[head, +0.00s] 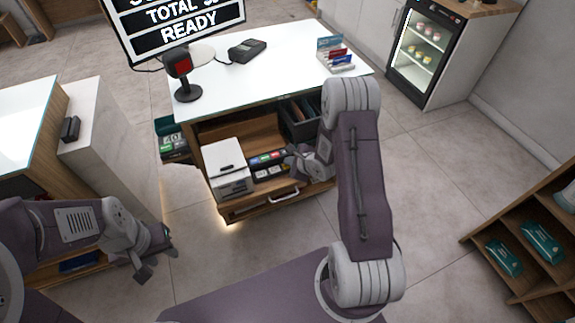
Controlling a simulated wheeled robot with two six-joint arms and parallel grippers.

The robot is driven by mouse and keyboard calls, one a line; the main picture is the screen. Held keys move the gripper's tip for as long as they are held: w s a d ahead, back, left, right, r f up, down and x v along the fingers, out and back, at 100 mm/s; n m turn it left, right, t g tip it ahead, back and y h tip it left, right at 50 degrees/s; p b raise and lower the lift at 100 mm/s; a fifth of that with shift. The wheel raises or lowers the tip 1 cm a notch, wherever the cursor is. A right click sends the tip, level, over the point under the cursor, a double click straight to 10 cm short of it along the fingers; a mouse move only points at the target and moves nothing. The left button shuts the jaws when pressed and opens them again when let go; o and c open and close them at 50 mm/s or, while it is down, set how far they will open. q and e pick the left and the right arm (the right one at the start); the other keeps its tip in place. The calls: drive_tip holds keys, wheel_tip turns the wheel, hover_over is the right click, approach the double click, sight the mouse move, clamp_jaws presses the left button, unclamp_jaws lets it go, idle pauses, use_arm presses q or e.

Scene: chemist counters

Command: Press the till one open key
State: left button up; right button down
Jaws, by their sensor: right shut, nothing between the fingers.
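A dark key panel (268,166) with small coloured labels or keys, some green and red, sits in the open shelf under the white-topped counter, right of a white boxy device (227,167). Which key is the till one open key is too small to read. My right gripper (293,160) is shut and empty at the shelf's opening, just right of the panel. I cannot tell whether it touches it. My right forearm passes in front of the counter's right part. My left gripper (157,257) is at the lower left, away from the counter, with its fingers apart and empty.
A drawer with a pale handle (283,195) is below the panel. The countertop (275,58) holds a screen (180,28), a scanner on a stand (183,75), a card terminal (247,49) and a leaflet holder (335,58). Another counter (98,130) stands left.

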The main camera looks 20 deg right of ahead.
drive_tip(key=shift+r, duration=3.15)
drive_tip(key=shift+a, duration=0.1)
